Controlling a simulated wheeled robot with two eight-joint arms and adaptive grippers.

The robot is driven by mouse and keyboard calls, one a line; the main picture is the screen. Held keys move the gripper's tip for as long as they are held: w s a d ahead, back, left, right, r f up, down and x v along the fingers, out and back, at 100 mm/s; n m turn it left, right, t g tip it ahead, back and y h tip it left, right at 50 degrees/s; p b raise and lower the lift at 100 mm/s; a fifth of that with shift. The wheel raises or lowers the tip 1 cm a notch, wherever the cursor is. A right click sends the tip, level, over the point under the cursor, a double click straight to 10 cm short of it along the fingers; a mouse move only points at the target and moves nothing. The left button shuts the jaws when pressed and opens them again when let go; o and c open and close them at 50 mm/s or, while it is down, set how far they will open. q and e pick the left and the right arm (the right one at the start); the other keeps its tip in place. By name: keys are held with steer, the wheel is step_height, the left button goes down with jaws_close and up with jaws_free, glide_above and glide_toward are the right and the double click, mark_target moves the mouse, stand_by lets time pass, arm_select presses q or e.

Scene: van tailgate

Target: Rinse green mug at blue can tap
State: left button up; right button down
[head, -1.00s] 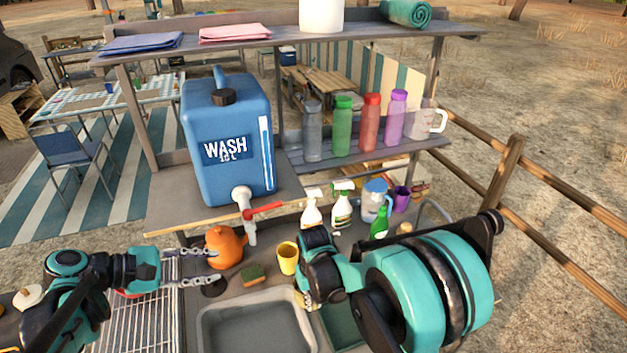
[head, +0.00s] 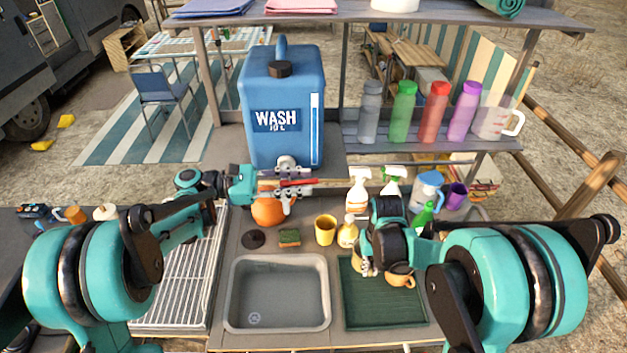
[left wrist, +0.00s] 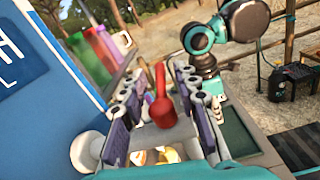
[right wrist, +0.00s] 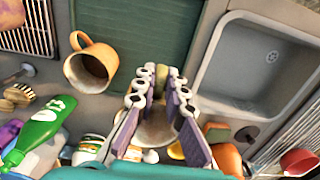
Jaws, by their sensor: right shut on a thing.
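The blue wash can (head: 282,110) stands on the shelf at the back. Its tap with a red lever (head: 290,183) faces the counter; the lever also shows in the left wrist view (left wrist: 161,107). My left gripper (head: 288,180) is at the tap, its fingers open on both sides of the lever. My right gripper (head: 366,268) is over the back left of the drying mat, right of the sink. It is shut on a small olive-green part (right wrist: 161,75), apparently the green mug; the rest is mostly hidden by fingers. An orange mug (right wrist: 92,58) is beside it.
The sink (head: 277,292) is empty. The green mat (head: 385,305) lies right of it. A yellow cup (head: 325,229), a sponge (head: 289,237), an orange kettle (head: 267,212) and spray bottles (head: 358,188) crowd the counter's back. A dish rack (head: 180,275) is left.

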mark_target(313, 181)
arm_select(q)
steer(key=shift+d, duration=1.6)
steer(key=shift+c, duration=0.4)
jaws_close()
